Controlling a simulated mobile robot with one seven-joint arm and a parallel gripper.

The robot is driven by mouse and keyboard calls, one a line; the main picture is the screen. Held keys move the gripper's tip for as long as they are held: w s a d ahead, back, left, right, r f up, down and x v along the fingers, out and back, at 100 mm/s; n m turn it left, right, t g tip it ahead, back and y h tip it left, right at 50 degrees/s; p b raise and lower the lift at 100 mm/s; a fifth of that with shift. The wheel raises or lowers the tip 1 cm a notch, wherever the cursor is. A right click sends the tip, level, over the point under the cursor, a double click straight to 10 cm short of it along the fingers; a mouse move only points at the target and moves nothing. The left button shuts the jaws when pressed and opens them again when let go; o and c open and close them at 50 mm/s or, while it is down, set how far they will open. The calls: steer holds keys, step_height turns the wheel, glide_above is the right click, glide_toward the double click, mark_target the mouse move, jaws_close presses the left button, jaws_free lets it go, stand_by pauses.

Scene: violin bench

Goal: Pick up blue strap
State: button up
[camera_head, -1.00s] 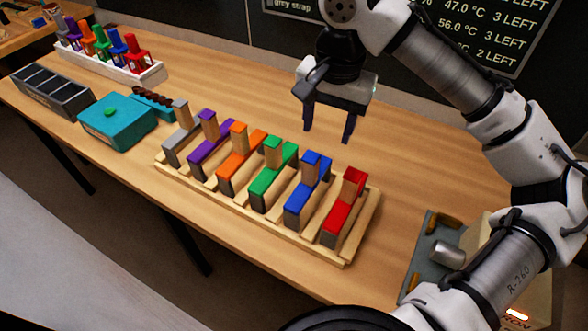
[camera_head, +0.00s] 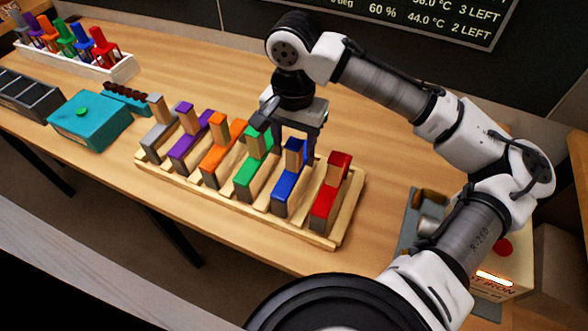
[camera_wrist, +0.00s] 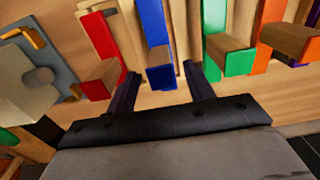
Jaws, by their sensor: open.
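The blue strap (camera_head: 287,187) lies in a slot of the wooden rack (camera_head: 325,240), between the green strap (camera_head: 249,175) and the red strap (camera_head: 326,199). A raised block stands at its far end. My gripper (camera_head: 294,152) is open and empty, pointing down at that far end. In the wrist view the fingers of my gripper (camera_wrist: 166,85) are on either side of the end of the blue strap (camera_wrist: 155,32), with a gap on each side. I cannot tell how far the fingertips are above the rack.
Orange (camera_head: 219,155), purple (camera_head: 184,148) and grey (camera_head: 157,140) straps fill the left slots. A teal box (camera_head: 92,125) and a dark tray (camera_head: 30,95) stand farther left, and a white rack (camera_head: 85,62) behind. A cream iron unit (camera_head: 488,262) is at right.

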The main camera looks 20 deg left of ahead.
mark_target(294, 145)
steer(key=shift+w+f+p, duration=0.15)
steer(key=shift+f+p, duration=0.15)
steer(key=shift+f, duration=1.65)
jaws_close()
